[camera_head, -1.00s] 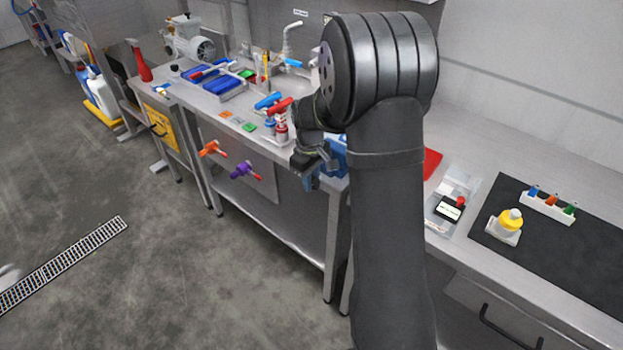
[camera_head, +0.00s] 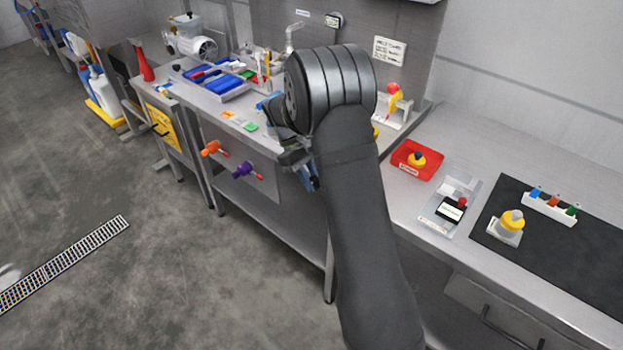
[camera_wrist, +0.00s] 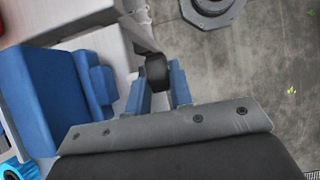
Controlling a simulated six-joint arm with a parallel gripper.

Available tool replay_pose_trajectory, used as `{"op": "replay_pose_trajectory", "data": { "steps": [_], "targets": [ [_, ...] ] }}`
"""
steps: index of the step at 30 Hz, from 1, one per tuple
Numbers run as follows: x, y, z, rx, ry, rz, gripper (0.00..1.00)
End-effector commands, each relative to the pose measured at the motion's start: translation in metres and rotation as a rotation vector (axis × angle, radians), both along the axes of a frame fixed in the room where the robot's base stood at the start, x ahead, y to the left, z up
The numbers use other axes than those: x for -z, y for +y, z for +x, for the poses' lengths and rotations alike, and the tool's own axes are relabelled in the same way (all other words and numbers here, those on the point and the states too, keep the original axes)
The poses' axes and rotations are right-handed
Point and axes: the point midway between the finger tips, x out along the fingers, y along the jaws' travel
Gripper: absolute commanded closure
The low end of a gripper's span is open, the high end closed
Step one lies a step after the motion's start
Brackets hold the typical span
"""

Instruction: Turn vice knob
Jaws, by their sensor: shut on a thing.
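In the wrist view the blue vice (camera_wrist: 48,95) fills the left side beside my gripper. The black vice knob (camera_wrist: 157,68) sits at the end of a grey bar, between the two blue fingers of my gripper (camera_wrist: 160,88). The fingers are shut on the knob, one on each side. In the head view my gripper (camera_head: 307,177) hangs at the front edge of the steel bench.
Orange (camera_head: 211,148) and purple (camera_head: 243,170) valve handles are on the panel below the bench front, left of my gripper. Blue trays (camera_head: 215,82) stand farther back. A red tray (camera_head: 402,170) lies to the right of my arm. The floor in front is clear.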

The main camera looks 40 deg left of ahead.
Motion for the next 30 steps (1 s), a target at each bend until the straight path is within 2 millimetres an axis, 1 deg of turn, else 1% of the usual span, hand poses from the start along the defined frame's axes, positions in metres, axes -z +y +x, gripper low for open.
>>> {"op": "replay_pose_trajectory", "data": {
  "steps": [11,12,15,25,28,30],
  "targets": [
    [-0.001,0.001,0.0,-0.001,-0.001,-0.004,1.0],
    [-0.001,0.001,0.0,-0.001,-0.001,-0.003,0.76],
    [-0.001,0.001,0.0,-0.001,-0.001,-0.003,0.58],
    [-0.002,0.002,0.0,-0.001,-0.001,-0.004,0.58],
    [-0.01,0.007,0.0,-0.001,-0.001,-0.002,0.58],
    [-0.021,0.013,0.0,-0.001,-0.002,-0.001,0.58]
  ]
}}
